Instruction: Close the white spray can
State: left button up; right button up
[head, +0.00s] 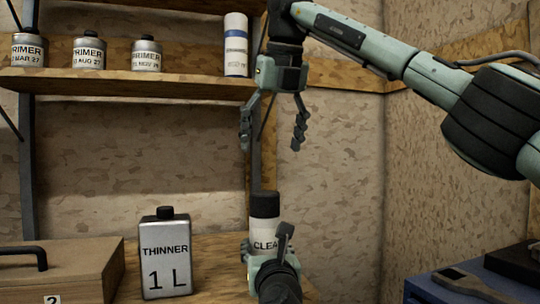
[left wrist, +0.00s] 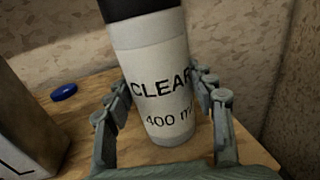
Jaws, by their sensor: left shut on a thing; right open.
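A white spray can (head: 265,230) labelled CLEAR stands on the wooden bench, with a black top part (head: 264,204) on its upper end. The left wrist view shows the can (left wrist: 158,72) close up, marked 400 ml, with its dark top (left wrist: 140,8) cut off by the frame edge. My left gripper (head: 265,250) is shut around the can's lower body; its fingers (left wrist: 165,95) lie on either side. My right gripper (head: 272,135) hangs open and empty above the can, fingers pointing down. A small blue cap (left wrist: 64,92) lies on the bench, beyond the can to the left.
A silver THINNER tin (head: 166,255) stands left of the can, and a wooden box (head: 60,270) sits further left. The shelf (head: 130,84) above holds several PRIMER tins (head: 89,52) and a white can with a blue band (head: 236,45). A blue case (head: 455,285) is at lower right.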

pick_arm(q)
jog(key=o, duration=1.8)
jog(key=s, duration=0.4)
jog(key=s+d, duration=0.1)
jog(key=s, duration=0.7)
jog(key=shift+d, duration=0.25)
jog(key=shift+f, duration=0.1)
